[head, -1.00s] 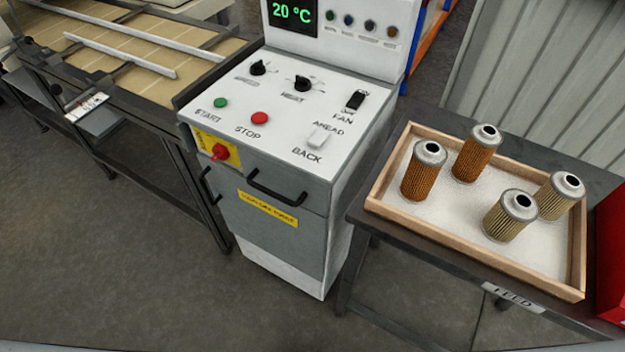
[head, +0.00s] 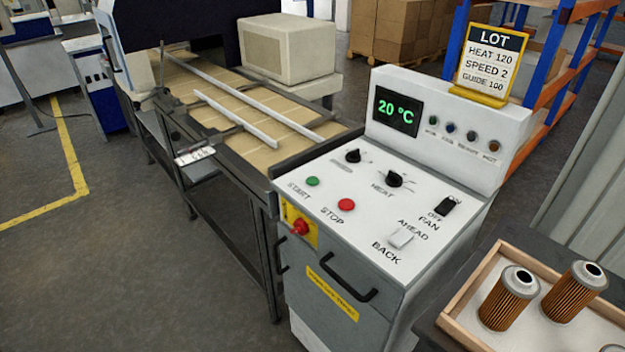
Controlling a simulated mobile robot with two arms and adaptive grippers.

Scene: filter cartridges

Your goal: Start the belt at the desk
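The control desk (head: 350,260) stands in the middle of the head view. Its sloped panel has a green START button (head: 312,181) and a red STOP button (head: 346,204). Behind them are the SPEED knob (head: 353,156) and HEAT knob (head: 394,179). The FAN switch (head: 445,206) and the AHEAD/BACK switch (head: 400,238) are at the right. A red knob on a yellow plate (head: 300,227) is on the front face. The display (head: 396,111) reads 20 °C. The belt (head: 262,150) runs back left from the desk. Neither of my grippers is in view.
A sign (head: 489,62) on the desk reads LOT, HEAT 120, SPEED 2, GUIDE 100. A wooden tray (head: 468,287) with filter cartridges (head: 509,299) stands at the right. Boxes (head: 405,30) and a blue-orange rack (head: 560,60) are behind. Open floor (head: 120,260) lies at the left.

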